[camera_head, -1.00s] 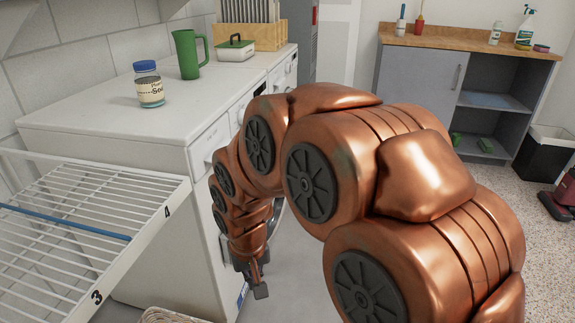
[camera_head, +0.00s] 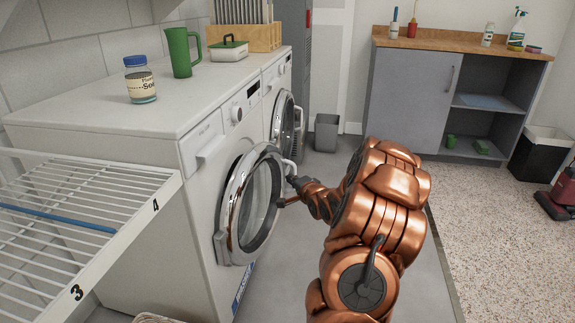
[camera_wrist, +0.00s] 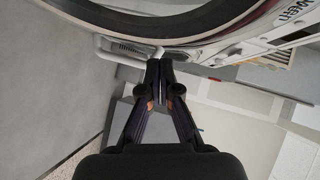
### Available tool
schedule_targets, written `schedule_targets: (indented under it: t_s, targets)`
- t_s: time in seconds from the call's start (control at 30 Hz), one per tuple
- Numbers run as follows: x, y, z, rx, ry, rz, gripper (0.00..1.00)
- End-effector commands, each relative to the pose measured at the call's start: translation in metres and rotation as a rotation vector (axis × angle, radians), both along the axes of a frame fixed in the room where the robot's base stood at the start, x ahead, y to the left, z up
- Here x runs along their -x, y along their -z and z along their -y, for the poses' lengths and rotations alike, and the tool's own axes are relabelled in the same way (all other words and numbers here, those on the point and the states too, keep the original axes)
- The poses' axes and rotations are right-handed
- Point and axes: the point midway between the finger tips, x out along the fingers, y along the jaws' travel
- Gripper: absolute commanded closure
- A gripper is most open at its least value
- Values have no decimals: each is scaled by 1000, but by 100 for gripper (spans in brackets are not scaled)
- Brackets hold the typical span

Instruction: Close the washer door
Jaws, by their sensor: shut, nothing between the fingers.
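The near white washer (camera_head: 205,185) stands under the white worktop. My gripper (camera_head: 284,192) is at the door's right edge, beside a white handle (camera_head: 291,168). In the wrist view my gripper (camera_wrist: 159,70) has its fingers together and empty, with tips at the pale handle bar (camera_wrist: 125,57). The door's dark curved rim (camera_wrist: 185,24) runs across the top. Whether the tips touch the handle is unclear.
A second machine with a round door (camera_head: 285,125) stands beyond the washer. A white wire rack (camera_head: 85,215) juts out at left. A jar (camera_head: 140,82), green pitcher (camera_head: 181,52) and lidded box (camera_head: 229,50) sit on top. Floor at right is open (camera_head: 490,240).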

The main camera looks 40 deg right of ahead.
Motion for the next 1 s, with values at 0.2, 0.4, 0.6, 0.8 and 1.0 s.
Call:
schedule_targets:
  t_s: [0.2,0.4,0.6,0.8,1.0]
  targets:
    - [25,1,46,-97,54,214,100]
    - [29,-2,57,-120,60,277,100]
    - [9,-1,61,-118,56,278,100]
    - [-18,1,71,-120,57,274,100]
    - [-43,1,80,-119,56,274,100]
